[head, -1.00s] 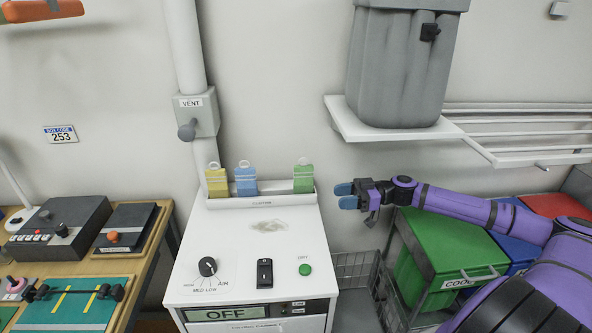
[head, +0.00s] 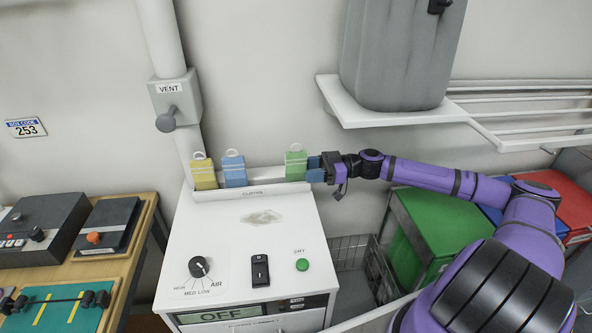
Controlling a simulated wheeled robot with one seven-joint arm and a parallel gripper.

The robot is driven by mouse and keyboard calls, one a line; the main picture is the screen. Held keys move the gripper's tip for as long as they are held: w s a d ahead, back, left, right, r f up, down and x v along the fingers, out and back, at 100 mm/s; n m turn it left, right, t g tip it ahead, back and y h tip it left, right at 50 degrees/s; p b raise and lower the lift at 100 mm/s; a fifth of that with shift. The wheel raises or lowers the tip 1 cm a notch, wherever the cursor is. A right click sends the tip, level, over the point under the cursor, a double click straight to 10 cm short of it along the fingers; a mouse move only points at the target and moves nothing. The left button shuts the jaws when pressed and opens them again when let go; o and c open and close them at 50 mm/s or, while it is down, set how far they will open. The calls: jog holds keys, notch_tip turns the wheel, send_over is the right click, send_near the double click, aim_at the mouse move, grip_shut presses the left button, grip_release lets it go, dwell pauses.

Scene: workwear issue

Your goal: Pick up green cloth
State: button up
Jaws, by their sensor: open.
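The green cloth (head: 296,164) hangs upright at the right end of the rack on the back edge of a white cabinet, with a pale ring at its top. My gripper (head: 314,169) comes in from the right with its blue fingers at the right side of the green cloth. The gripper is open. I cannot tell whether the fingers touch the cloth or reach around it.
A blue cloth (head: 235,171) and a yellow cloth (head: 203,173) hang to the left on the same rack. The white cabinet (head: 225,235) has a knob and switches. A grey container (head: 400,60) stands on a white shelf (head: 375,116) above my arm. A green bin (head: 425,225) stands right.

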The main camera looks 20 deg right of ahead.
aim_at(293, 171)
jog(key=a, duration=0.1)
jog(key=w+a, duration=0.1)
jog(key=a, duration=0.3)
jog(key=shift+w, duration=0.25)
jog(key=c, duration=0.9)
